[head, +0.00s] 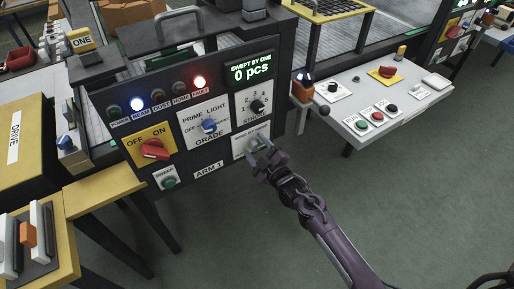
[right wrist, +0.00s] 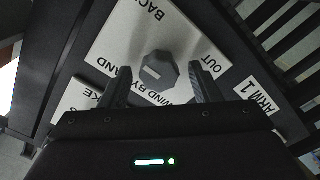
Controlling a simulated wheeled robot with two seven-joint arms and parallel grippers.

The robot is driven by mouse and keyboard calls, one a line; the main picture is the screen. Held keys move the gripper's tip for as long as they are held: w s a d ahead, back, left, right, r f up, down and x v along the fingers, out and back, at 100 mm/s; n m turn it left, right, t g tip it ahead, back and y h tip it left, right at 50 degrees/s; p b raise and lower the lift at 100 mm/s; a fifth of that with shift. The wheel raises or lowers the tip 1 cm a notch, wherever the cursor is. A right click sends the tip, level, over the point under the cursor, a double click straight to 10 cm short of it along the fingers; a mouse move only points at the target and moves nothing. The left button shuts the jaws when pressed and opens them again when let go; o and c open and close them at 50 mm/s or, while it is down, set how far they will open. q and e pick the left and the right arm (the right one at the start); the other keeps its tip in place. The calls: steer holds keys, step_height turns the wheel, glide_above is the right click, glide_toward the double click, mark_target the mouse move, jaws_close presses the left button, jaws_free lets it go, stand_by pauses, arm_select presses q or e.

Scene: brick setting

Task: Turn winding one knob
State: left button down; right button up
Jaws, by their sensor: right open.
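The winding knob (right wrist: 158,72) is a dark grey faceted knob with a pale pointer bar. It sits on a white plate (right wrist: 120,45) marked WIND BY HAND, BACK and OUT. My right gripper (right wrist: 160,78) is open, with one finger on either side of the knob in the right wrist view. I cannot tell how far the fingertips reach along it. In the head view my right gripper (head: 263,146) is at the lower right of the dark ARM 1 panel (head: 224,160) and covers most of the knob. My left gripper is not in view.
The same panel holds a red OFF/ON switch (head: 154,149), a blue GRADE knob (head: 208,126), a black STROKE knob (head: 257,106) and a green button (head: 169,182). Its display (head: 250,70) reads 0 pcs. A white console (head: 375,105) stands to the right. Open floor lies below.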

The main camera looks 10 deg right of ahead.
steer(key=c, duration=1)
steer(key=m, duration=0.4)
steer(key=shift+r+m+p, duration=0.1)
steer(key=shift+m+p, duration=0.25)
steer(key=shift+m, duration=0.05)
steer(key=m+p, duration=0.1)
steer(key=m, duration=0.4)
steer(key=shift+d+m, duration=0.15)
steer(key=shift+m, duration=0.15)
steer(key=m, duration=0.4)
steer(key=shift+w+d+m+p, duration=0.1)
steer(key=shift+m+p, duration=0.2)
steer(key=shift+p, duration=0.1)
steer(key=m+p, duration=0.1)
steer(key=m, duration=0.3)
steer(key=shift+m, duration=0.3)
steer(key=shift+f, duration=0.2)
